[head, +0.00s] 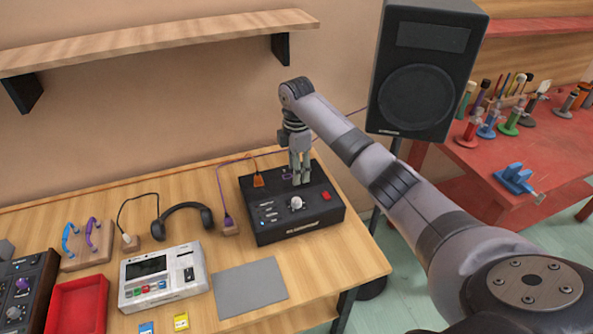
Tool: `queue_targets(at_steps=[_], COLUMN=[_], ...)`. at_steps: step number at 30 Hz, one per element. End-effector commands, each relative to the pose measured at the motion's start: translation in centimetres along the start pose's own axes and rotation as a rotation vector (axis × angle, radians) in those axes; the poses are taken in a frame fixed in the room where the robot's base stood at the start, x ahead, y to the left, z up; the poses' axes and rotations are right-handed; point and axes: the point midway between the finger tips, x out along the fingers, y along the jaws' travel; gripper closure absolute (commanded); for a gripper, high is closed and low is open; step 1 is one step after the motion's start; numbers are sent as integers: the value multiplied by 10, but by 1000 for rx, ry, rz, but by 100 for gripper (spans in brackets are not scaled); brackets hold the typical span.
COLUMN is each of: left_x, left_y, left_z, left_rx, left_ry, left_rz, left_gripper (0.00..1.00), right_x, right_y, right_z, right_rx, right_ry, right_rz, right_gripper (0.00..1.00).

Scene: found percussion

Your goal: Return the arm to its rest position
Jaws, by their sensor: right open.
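My right arm reaches in from the lower right across the table. My right gripper (300,172) points down over the black control box (297,229) near the right end of the wooden table (195,244). Its fingers are open and overlap the top of the box in the picture; whether they touch it I cannot tell. My left gripper is not in view.
A black speaker (425,70) stands close behind my right arm. A wooden shelf (160,42) hangs above the table. A grey device (162,277), headphones (183,212), a red tray (80,306) and a grey mat (249,287) lie left. A red bench (480,165) with tools stands right.

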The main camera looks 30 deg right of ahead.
Motion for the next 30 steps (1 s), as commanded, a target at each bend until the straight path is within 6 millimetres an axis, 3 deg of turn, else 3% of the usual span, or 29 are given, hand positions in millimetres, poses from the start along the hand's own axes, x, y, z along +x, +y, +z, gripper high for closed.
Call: queue_targets(at_steps=[10, 14, 17, 21, 24, 30], left_x=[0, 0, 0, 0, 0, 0], left_y=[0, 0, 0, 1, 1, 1], left_z=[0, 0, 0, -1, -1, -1], left_rx=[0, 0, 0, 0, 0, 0], left_ry=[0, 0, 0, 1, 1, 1], left_rz=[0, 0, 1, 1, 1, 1], left_gripper=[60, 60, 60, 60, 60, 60], right_x=[2, 20, 52, 101, 127, 155], right_y=[0, -11, -33, -82, -122, -206], right_z=[-1, -13, -35, -72, -95, -124], right_rx=[0, 5, 27, 100, 177, 390], right_ry=[0, -7, -16, -6, 21, 100], right_rz=[-1, -2, 6, 34, 57, 98], right_gripper=[54, 54, 54, 54, 54, 54])
